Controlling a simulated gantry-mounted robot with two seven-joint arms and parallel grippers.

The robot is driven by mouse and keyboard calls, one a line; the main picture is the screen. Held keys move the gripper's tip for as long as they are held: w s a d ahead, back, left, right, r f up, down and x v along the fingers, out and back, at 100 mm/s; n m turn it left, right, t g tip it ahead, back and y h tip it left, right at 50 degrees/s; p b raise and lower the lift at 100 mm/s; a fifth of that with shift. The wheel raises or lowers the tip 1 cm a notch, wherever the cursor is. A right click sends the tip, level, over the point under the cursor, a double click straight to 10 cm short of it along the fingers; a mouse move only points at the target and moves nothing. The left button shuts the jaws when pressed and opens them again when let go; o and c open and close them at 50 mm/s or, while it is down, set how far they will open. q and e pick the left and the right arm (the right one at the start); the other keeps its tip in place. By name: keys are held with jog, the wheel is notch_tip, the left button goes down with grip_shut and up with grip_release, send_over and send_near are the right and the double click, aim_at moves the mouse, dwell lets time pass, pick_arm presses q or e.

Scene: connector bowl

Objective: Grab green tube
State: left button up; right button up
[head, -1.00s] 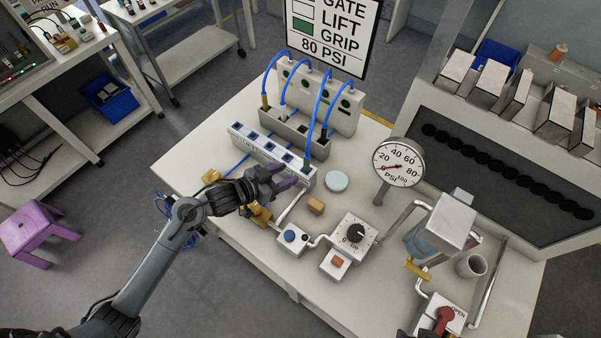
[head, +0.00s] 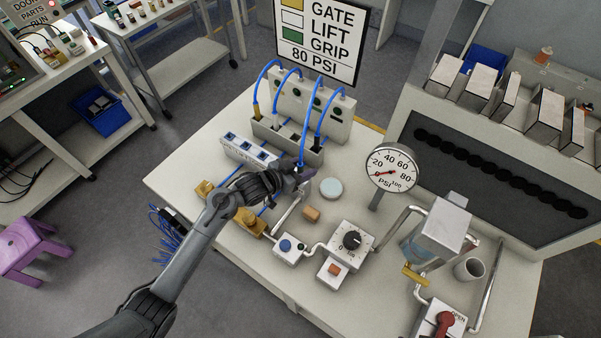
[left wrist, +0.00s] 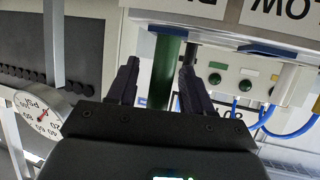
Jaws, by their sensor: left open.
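The green tube (left wrist: 164,72) shows in the left wrist view as a green upright cylinder. It stands between the two dark fingers of my left gripper (left wrist: 159,68), with a visible gap on each side. The left gripper is open. In the head view my left gripper (head: 303,174) is at the right end of the white socket block (head: 240,151), at the lower end of a blue hose (head: 303,143). The green part is hidden behind the gripper there. My right gripper is in neither view.
A white valve box (head: 338,126) with blue hoses stands behind the gripper. A round white disc (head: 331,188), a small brown block (head: 311,213), a dial box (head: 350,241) and a pressure gauge (head: 392,168) lie or stand to the right. A sign (head: 318,40) stands at the back.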

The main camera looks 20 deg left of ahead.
pick_arm(q)
jog(key=shift+w+d+f, duration=0.2)
jog(key=shift+w, duration=0.1)
grip_shut()
